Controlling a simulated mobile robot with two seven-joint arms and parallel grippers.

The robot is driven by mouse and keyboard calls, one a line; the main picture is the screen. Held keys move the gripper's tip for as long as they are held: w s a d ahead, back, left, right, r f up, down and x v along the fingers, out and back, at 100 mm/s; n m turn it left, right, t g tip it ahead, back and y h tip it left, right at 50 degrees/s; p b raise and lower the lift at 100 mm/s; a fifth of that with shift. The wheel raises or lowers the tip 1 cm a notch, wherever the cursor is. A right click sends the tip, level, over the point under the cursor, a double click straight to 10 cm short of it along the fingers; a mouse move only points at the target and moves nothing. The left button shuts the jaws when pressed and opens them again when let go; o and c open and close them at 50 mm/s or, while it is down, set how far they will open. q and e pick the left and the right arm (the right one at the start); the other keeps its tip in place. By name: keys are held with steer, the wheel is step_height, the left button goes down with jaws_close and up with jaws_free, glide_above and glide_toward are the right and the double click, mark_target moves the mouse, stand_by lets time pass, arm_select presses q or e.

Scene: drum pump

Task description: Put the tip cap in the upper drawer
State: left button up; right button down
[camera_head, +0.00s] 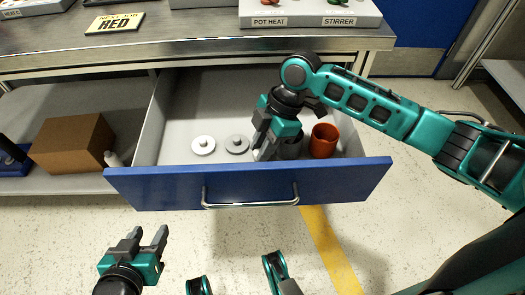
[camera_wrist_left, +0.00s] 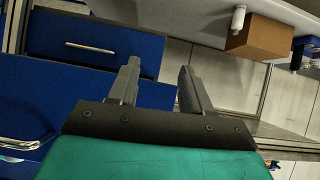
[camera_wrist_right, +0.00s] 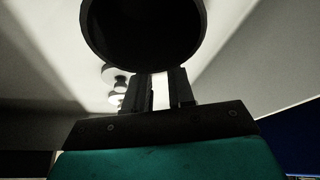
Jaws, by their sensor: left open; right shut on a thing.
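The upper drawer (camera_head: 250,184) is pulled open, with its blue front towards me. My right gripper (camera_head: 264,143) is lowered inside it, shut on a small white piece (camera_wrist_right: 160,92) that looks like the tip cap. The fingers hide most of this piece, and I cannot tell whether it touches the drawer floor. A dark grey cup (camera_head: 291,148) is right beside the right gripper, partly hidden. My left gripper (camera_head: 147,236) is open and empty, in front of and below the drawer's left part; its spread fingers also show in the left wrist view (camera_wrist_left: 157,75).
In the drawer are a white disc (camera_head: 203,145), a grey disc (camera_head: 237,144) and an orange cup (camera_head: 323,141). A cardboard box (camera_head: 73,144) sits on the shelf at left. The worktop (camera_head: 190,45) overhangs the drawer's back.

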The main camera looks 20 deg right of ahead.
steer(key=shift+f, duration=0.7)
steer(key=c, duration=1)
jaws_free()
steer(key=shift+f, duration=0.1)
steer(key=shift+o, duration=0.2)
steer(key=p+v, duration=0.3)
steer(key=v, duration=0.9)
steer(key=shift+p, duration=0.3)
steer(key=shift+r, duration=0.25)
